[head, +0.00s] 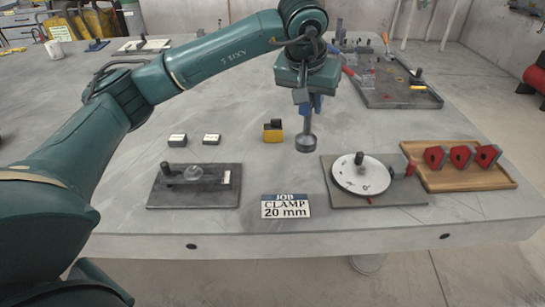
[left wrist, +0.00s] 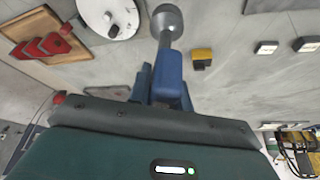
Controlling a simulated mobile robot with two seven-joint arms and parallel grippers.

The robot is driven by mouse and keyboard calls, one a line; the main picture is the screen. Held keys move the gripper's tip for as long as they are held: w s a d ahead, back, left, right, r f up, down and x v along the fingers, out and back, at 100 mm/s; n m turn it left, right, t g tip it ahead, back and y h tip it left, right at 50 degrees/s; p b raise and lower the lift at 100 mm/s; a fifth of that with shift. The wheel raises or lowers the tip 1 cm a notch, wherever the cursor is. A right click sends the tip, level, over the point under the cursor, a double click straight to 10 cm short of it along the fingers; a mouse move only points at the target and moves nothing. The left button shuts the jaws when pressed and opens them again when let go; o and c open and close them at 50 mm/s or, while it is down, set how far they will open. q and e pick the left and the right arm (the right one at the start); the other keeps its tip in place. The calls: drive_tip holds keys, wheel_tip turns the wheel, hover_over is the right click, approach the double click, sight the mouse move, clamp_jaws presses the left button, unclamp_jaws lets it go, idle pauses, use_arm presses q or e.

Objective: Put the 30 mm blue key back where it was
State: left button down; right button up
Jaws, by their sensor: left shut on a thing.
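My left gripper (head: 308,100) is shut on what appears to be the blue key, a grey shaft with a round grey end (head: 306,143) hanging down and blue parts at the jaws. It hangs above the middle of the table, just right of a small yellow and black block (head: 272,136). In the left wrist view the blue parts (left wrist: 170,82) and the round grey end (left wrist: 167,22) show past the gripper housing. I cannot tell exactly where jaws end and key begins. The gap under the round end is hard to judge. My right gripper is not in view.
A dial plate (head: 360,176) and a wooden tray (head: 470,184) with red pieces stand right. A dark plate (head: 160,199) and two white-labelled blocks (head: 177,141) stand left. A sign (head: 285,207) reads "JOB CLAMP 20 mm". A dark tray (head: 400,100) lies back right.

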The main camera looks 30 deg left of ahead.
use_arm(q)
drive_tip(key=w+a+f+n+y+p, duration=0.25)
drive_tip(key=a+n, duration=0.25)
drive_tip(key=a, duration=0.9)
wheel_tip(320, 180, down, 9)
drive_tip(key=shift+w+a+f+g, duration=0.2)
drive_tip(key=shift+w+a+g, duration=0.1)
drive_tip(key=shift+w+a, duration=0.1)
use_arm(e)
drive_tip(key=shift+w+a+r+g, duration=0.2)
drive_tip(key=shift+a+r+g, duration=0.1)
use_arm(q)
drive_tip(key=shift+h, duration=0.25)
drive_tip(key=shift+f, duration=0.15)
drive_tip(key=c, duration=1.3)
unclamp_jaws()
drive_tip(key=v, duration=1.2)
